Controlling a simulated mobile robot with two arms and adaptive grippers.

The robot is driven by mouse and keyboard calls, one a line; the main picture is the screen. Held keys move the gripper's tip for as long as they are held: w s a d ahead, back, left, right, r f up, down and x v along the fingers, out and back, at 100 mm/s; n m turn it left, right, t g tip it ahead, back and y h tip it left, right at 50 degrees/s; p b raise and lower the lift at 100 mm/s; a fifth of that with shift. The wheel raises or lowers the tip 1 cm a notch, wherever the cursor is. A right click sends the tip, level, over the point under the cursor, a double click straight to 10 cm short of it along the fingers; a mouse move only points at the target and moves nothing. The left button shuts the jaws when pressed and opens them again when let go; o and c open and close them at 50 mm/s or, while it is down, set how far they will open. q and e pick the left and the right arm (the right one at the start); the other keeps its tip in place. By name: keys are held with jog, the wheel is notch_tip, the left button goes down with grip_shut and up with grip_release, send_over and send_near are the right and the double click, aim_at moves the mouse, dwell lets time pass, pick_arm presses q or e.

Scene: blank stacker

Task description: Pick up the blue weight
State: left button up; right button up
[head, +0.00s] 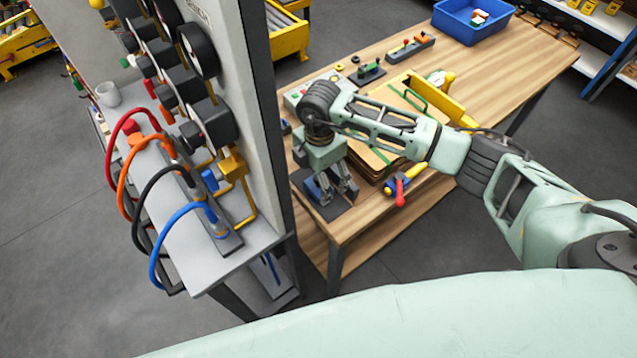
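A blue block (313,188), which looks like the blue weight, sits on a dark plate (335,209) at the near left corner of the wooden table. My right gripper (339,195) points down at it, with its fingers over the plate and close beside the blue block. The fingers partly hide the block. I cannot tell whether they touch it or how far they are closed. My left gripper is not in view.
A grey panel with hoses (160,150) stands close left of the table. A stack of boards (375,160) and a screwdriver (405,182) lie right of my gripper. A blue bin (448,22) stands at the back. The table's right part is clear.

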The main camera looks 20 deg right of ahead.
jog(key=shift+w+f, duration=0.2)
jog(key=shift+f, duration=1.05)
jog(key=shift+w+f+p, duration=0.1)
jog(key=shift+f+p, duration=0.2)
jog(key=shift+f, duration=0.1)
jog(key=shift+c, duration=0.3)
jog(key=c, duration=0.9)
grip_shut()
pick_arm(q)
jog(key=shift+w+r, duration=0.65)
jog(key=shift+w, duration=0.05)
pick_arm(e)
jog(key=shift+w+r, duration=0.1)
